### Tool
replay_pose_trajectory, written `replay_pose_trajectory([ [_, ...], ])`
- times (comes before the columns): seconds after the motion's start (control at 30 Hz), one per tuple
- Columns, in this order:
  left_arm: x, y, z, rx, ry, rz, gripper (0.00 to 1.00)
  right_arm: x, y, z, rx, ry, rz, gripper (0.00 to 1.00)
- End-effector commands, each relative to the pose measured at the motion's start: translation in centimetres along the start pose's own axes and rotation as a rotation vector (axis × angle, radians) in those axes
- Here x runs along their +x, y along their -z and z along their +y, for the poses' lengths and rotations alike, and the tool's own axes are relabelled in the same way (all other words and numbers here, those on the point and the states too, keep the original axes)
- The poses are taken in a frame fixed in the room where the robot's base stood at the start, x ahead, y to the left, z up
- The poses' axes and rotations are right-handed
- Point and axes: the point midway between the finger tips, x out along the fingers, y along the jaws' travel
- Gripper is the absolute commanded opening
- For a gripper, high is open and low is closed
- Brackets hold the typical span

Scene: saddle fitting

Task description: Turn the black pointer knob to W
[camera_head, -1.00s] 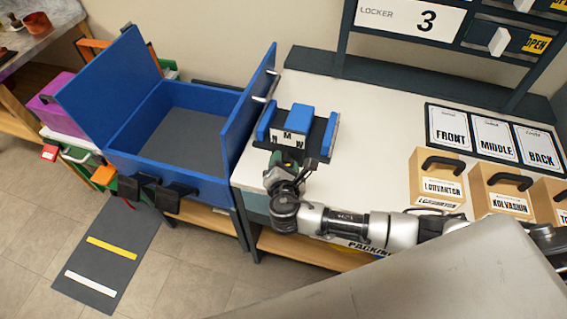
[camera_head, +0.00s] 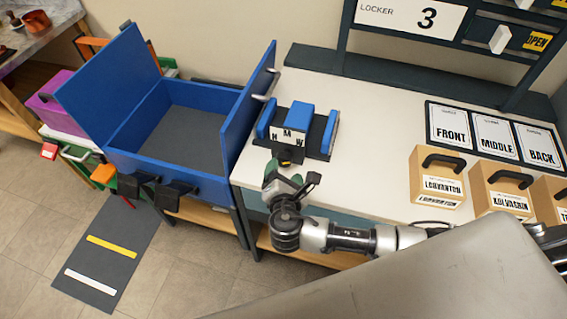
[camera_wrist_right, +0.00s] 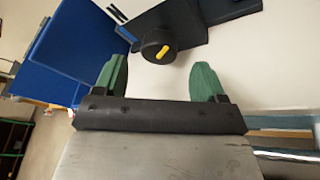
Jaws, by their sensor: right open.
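The black pointer knob (camera_head: 285,157) is on the front of the blue and black fitting (camera_head: 323,137), below a white plate (camera_head: 290,137) lettered H, M and W. In the right wrist view the knob (camera_wrist_right: 153,38) is round and black with a slanted yellow pointer mark (camera_wrist_right: 162,52). I cannot tell which letter it points at. My right gripper (camera_head: 291,178) is open and empty, in front of the knob and apart from it. Its green fingertips (camera_wrist_right: 160,78) are spread in the right wrist view, with the knob beyond the gap. My left gripper is out of view.
A blue open box (camera_head: 195,95) stands left of the fitting. Boxes with black handles, such as the Lorvantch one (camera_head: 437,188), stand at right on the white table (camera_head: 365,135). FRONT, MIDDLE and BACK cards (camera_head: 492,137) lie behind them. The table between is clear.

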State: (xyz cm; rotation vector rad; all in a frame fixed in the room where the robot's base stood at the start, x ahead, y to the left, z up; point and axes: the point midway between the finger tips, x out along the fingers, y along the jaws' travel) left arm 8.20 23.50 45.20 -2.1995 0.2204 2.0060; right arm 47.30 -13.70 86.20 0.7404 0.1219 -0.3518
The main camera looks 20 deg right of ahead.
Motion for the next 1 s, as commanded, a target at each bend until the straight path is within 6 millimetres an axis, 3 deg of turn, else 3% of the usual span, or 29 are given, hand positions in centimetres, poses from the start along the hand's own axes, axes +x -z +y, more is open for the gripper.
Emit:
replay_pose_trajectory([
  [0.1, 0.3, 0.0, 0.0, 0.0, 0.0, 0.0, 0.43, -2.5, 0.1, -0.1, 0.002, 0.001, 0.004, 0.71],
  [0.33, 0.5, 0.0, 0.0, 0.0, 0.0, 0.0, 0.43, -5.5, 0.1, 0.0, 0.001, 0.0, 0.001, 0.71],
  [1.0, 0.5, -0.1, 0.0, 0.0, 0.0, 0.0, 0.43, -6.0, 0.0, 0.0, 0.009, 0.005, 0.003, 0.71],
])
